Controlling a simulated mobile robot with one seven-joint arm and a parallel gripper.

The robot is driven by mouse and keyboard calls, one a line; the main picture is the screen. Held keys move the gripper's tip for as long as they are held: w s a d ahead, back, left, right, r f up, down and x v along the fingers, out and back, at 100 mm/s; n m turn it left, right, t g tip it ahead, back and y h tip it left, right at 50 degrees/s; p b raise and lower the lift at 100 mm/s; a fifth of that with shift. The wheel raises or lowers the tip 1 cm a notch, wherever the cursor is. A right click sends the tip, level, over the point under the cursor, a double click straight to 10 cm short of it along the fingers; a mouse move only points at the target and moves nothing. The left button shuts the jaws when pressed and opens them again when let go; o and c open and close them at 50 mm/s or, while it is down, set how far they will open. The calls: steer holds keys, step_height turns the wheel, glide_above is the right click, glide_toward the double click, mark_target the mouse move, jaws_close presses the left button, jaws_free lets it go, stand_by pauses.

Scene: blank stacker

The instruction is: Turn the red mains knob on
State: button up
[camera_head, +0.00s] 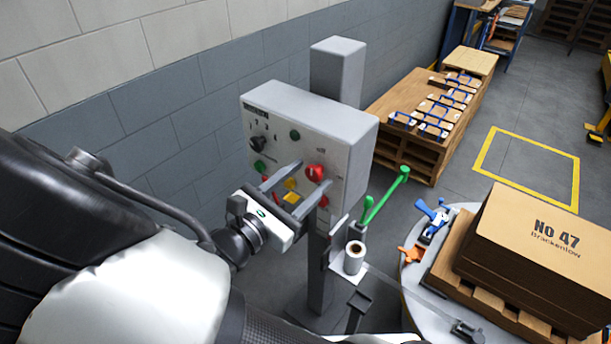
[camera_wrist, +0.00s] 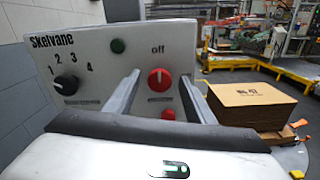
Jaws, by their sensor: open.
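The red mains knob (camera_head: 315,172) is on the front of a grey control box (camera_head: 350,135) on a post. In the wrist view, the knob (camera_wrist: 159,80) sits below the word "off", and its pale pointer mark looks upright, towards that word. My gripper (camera_head: 314,174) is open in front of the panel. In the wrist view, the fingers of my gripper (camera_wrist: 160,82) show one on each side of the knob, with gaps. I cannot tell whether the fingertips reach around it or stop short.
A black selector knob (camera_wrist: 66,84) marked 1 to 4 is left on the panel. A green-handled tool (camera_head: 385,195) and a white roll (camera_head: 354,257) stand right of the post.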

steer(key=shift+c, duration=0.4)
steer(key=c, duration=1)
steer(key=shift+m, duration=0.4)
steer(key=m+b, duration=0.1)
steer(key=m, duration=0.2)
steer(key=shift+f+m, duration=0.15)
steer(key=shift+m, duration=0.15)
steer(key=m+b, duration=0.3)
steer(key=m, duration=0.1)
steer(key=shift+d+f+m, duration=0.1)
steer(key=shift+f+m, duration=0.05)
steer(key=shift+m, duration=0.15)
steer(key=m+b, duration=0.6)
steer(key=b, duration=0.1)
steer(key=shift+s+f, duration=0.1)
steer(key=shift+f, duration=0.05)
steer(key=m+b, duration=0.3)
steer(key=shift+r, duration=0.2)
steer(key=shift+b, duration=0.4)
